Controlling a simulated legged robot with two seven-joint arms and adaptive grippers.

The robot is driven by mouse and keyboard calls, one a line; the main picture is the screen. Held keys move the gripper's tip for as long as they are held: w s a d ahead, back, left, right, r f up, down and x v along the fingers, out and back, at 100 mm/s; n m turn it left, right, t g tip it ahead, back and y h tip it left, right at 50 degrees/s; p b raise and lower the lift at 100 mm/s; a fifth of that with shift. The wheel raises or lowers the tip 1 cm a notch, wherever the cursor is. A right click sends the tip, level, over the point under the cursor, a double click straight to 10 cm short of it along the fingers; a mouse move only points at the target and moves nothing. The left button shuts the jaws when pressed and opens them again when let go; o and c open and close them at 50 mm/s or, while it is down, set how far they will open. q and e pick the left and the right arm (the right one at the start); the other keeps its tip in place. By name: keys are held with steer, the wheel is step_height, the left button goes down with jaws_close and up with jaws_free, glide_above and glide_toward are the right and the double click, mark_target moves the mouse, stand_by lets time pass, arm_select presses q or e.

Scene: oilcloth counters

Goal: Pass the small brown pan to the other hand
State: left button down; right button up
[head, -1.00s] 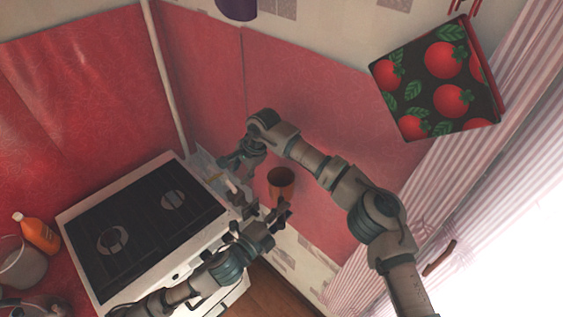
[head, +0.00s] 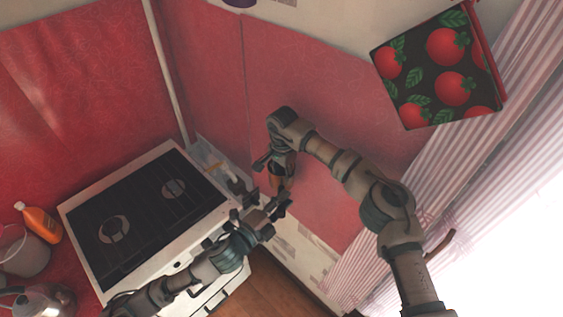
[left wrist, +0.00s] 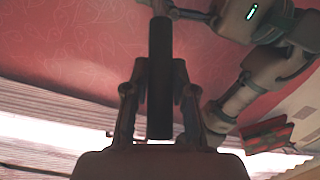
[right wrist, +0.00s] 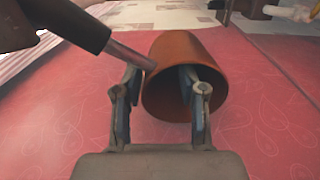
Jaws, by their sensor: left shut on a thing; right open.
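The small brown pan (head: 276,180) is held off the counter, right of the stove in the head view. My left gripper (head: 277,206) is shut on its dark handle, which stands between the fingers in the left wrist view (left wrist: 159,80). My right gripper (head: 273,164) is open at the pan and partly hides it. In the right wrist view the pan's brown body (right wrist: 178,50) has its mouth facing my right gripper (right wrist: 160,80). One finger reaches inside the mouth; the other is outside, by the metal handle rod (right wrist: 130,57). I cannot tell whether they touch the wall.
The white stove (head: 150,215) with a black top stands to the left. An orange bottle (head: 41,224), a pale pot (head: 24,254) and a kettle (head: 38,303) are at far left. A tomato-patterned thing (head: 437,67) hangs at upper right, near a striped curtain. A red wall stands behind the pan.

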arm_select(q)
steer(key=shift+r, duration=0.1)
arm_select(e)
steer(key=shift+f, duration=1)
steer(key=c, duration=0.8)
arm_select(q)
steer(key=shift+s+d, duration=0.1)
arm_select(e)
jaws_close()
arm_select(q)
steer(key=c, duration=1.1)
jaws_free()
arm_select(e)
steer(key=shift+w+r, duration=0.1)
arm_select(q)
steer(key=shift+o, duration=1.1)
